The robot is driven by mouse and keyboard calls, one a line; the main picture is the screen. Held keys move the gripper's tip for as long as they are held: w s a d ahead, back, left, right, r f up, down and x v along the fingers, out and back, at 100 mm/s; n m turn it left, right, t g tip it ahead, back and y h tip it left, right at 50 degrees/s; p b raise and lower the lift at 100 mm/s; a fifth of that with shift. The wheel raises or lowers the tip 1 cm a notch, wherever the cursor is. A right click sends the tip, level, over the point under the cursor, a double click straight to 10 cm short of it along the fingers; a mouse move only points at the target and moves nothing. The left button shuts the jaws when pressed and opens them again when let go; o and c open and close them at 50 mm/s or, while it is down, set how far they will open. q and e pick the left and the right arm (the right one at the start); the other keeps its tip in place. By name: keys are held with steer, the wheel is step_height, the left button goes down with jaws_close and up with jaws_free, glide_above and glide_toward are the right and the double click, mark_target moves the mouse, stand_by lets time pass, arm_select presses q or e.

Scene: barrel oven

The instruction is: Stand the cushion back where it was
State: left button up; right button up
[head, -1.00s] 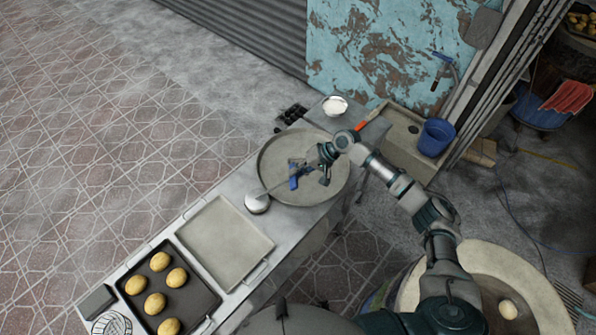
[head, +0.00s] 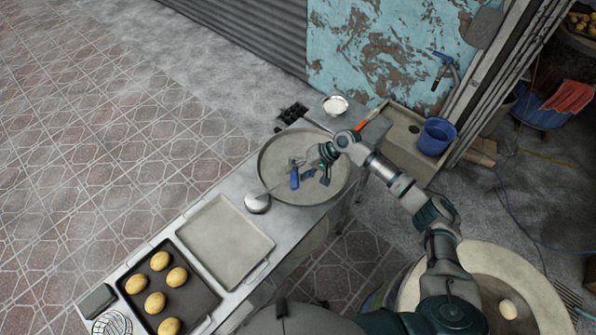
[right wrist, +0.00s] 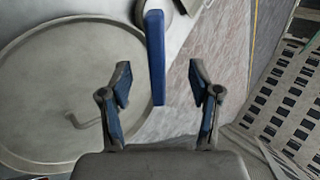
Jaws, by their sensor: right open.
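My right gripper (head: 306,172) is over the pan, at that handle. In the right wrist view my right gripper (right wrist: 160,90) is open. The blue handle (right wrist: 156,60) stands between its fingers with gaps on both sides. Part of a round grey piece (right wrist: 181,8) shows at the top behind the handle. My left gripper is out of view.
A pale square tray (head: 225,243) and a dark tray of dough pieces (head: 194,310) lie on the counter to the left. A white bowl (head: 335,105) stands beyond the pan. A blue bucket (head: 437,136) is at the right, and the round oven mouth (head: 500,268) is nearer.

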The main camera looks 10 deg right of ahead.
steer(key=p+v, duration=0.6)
steer(key=v, duration=0.3)
stand_by(1.0)
stand_by(0.5)
